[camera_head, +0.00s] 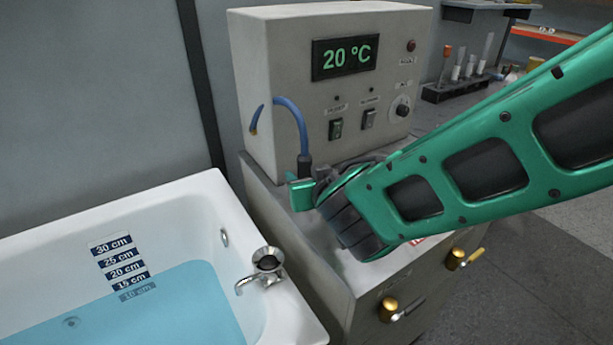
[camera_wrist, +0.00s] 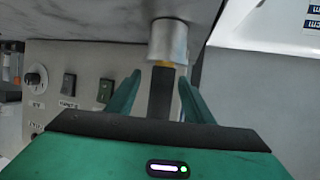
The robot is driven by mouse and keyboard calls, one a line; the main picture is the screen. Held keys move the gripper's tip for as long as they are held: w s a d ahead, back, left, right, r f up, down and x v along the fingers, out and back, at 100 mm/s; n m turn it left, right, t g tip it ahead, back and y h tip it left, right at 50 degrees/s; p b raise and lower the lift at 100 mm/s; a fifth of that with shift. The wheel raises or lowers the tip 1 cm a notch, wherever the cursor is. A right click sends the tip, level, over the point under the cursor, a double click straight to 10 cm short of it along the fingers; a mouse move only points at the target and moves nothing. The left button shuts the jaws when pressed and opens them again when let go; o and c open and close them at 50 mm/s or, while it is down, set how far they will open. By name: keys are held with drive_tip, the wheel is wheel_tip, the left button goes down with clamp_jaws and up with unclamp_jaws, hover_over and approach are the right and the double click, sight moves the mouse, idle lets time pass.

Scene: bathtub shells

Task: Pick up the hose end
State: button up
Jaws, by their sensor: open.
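A blue hose (camera_head: 297,117) arcs from the front of the grey control box down to a dark hose end (camera_head: 305,165) above the cabinet top. In the wrist view the dark hose end (camera_wrist: 161,95) stands between the two green fingers of my gripper (camera_wrist: 160,82), with a gap visible on at least the left side. A yellow ring and a silver cylinder (camera_wrist: 168,42) lie beyond it. My gripper (camera_head: 304,188) is open around the hose end. In the head view, my gripper hides the lower part of the hose end.
The control box (camera_head: 262,60) shows 20 °C and has switches and a knob. A white bathtub (camera_head: 190,205) with blue water and a tap (camera_head: 262,270) is at the left. Brass valves (camera_head: 388,310) stick out from the cabinet front. A test-tube rack (camera_head: 460,88) stands behind.

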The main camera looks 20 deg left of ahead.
sight(301, 171)
drive_tip(key=x, duration=0.4)
drive_tip(key=shift+c, duration=0.2)
clamp_jaws()
